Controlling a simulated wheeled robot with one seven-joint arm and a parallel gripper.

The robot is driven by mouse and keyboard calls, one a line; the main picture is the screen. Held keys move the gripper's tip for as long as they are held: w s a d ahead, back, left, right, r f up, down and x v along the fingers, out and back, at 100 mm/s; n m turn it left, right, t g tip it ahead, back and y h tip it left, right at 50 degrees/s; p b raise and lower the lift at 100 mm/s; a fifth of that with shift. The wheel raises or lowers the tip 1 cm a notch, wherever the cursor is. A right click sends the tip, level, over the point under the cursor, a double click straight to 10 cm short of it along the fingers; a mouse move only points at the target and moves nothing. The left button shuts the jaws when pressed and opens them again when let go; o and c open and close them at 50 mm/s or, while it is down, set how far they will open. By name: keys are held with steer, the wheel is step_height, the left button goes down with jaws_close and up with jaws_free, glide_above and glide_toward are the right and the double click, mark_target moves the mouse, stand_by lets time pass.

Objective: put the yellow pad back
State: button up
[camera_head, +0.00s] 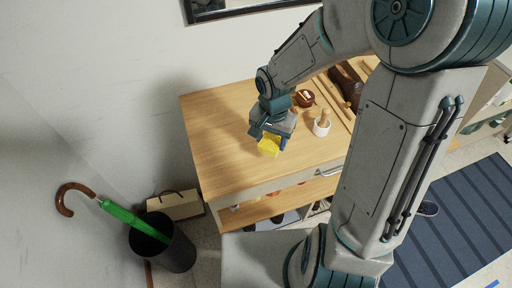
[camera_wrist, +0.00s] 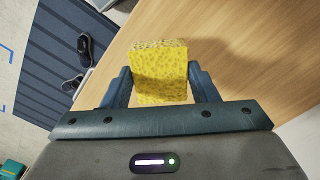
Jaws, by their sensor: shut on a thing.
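The yellow pad (camera_wrist: 160,72) is a speckled, sponge-like block. My gripper (camera_wrist: 160,85) is shut on it, with one finger on each side, in the wrist view. In the head view the yellow pad (camera_head: 269,147) shows below my gripper (camera_head: 270,138), over the wooden top of the cabinet (camera_head: 215,150). I cannot tell whether the pad touches the top or is held a little above it.
The left part of the top is clear. A black bin (camera_head: 168,248) with a green umbrella stands left on the floor.

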steer(key=a+f, duration=0.1)
steer(key=w+a, duration=0.1)
steer(key=a+f, duration=0.1)
steer(key=a, duration=0.1)
steer(key=shift+w+a+f, duration=0.1)
steer(key=shift+w+f, duration=0.05)
steer(key=shift+f, duration=2.2)
steer(key=o, duration=0.9)
steer(key=shift+r, duration=0.1)
step_height(320, 180, up, 12)
steer(key=s+d+r+n+t, duration=0.1)
steer(key=s+d+r+n, duration=0.1)
steer(key=s+d+r, duration=0.1)
steer(key=s+d+r+n+t, duration=0.1)
steer(key=s+d+r+n, duration=0.1)
steer(key=s+d+r, duration=0.2)
steer(key=s+d+r+n+t, duration=0.1)
steer(key=s+d+r+n, duration=0.1)
steer(key=s+d, duration=0.3)
steer(key=shift+s+r+t, duration=0.2)
steer(key=shift+r+t, duration=0.2)
steer(key=shift+r, duration=0.5)
